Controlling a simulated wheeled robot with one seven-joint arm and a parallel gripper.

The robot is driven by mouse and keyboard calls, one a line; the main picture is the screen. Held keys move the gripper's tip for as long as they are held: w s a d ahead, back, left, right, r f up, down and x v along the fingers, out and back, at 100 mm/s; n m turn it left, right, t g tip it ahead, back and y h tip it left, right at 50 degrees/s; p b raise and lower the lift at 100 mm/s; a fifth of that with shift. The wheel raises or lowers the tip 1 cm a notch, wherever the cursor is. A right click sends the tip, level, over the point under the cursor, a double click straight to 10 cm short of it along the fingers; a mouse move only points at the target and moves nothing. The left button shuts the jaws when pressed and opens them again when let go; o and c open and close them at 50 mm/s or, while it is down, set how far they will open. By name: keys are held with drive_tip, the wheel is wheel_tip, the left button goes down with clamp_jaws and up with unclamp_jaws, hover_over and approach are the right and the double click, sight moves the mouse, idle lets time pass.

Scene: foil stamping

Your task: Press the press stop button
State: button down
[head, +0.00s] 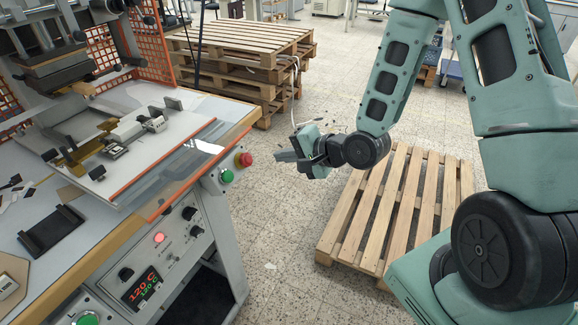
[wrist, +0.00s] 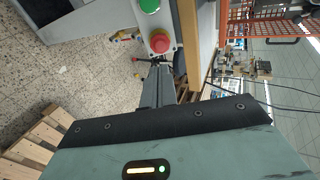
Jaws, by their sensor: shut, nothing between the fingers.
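The red mushroom-shaped stop button (head: 244,160) sits on the front corner of the press, just above and to the right of a green button (head: 227,176). In the wrist view the red button (wrist: 160,42) lies just beyond my fingertips, with the green button (wrist: 150,5) at the top edge. My gripper (head: 279,156) is shut and empty. It points left toward the red button, at about its height in the head view, with a visible gap between. In the wrist view my closed fingers (wrist: 158,72) end just below the red button.
The press table (head: 200,108) fills the left. Its front panel has black knobs, a lit red lamp (head: 158,238) and a display (head: 142,287). An empty pallet (head: 395,215) lies under my arm; stacked pallets (head: 240,50) stand behind. Bare floor lies between press and pallet.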

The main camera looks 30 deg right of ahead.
sight(249, 160)
drive_tip(key=shift+w+a+f+b, duration=0.15)
drive_tip(key=shift+f+b, duration=0.2)
drive_tip(key=shift+b, duration=0.45)
drive_tip(key=p+x, duration=0.2)
drive_tip(key=x, duration=0.5)
drive_tip(key=shift+w+a, duration=0.25)
drive_tip(key=shift+w, duration=0.05)
drive_tip(key=shift+w+a+f, duration=0.2)
drive_tip(key=shift+w+f, duration=0.1)
drive_tip(key=shift+w, duration=0.1)
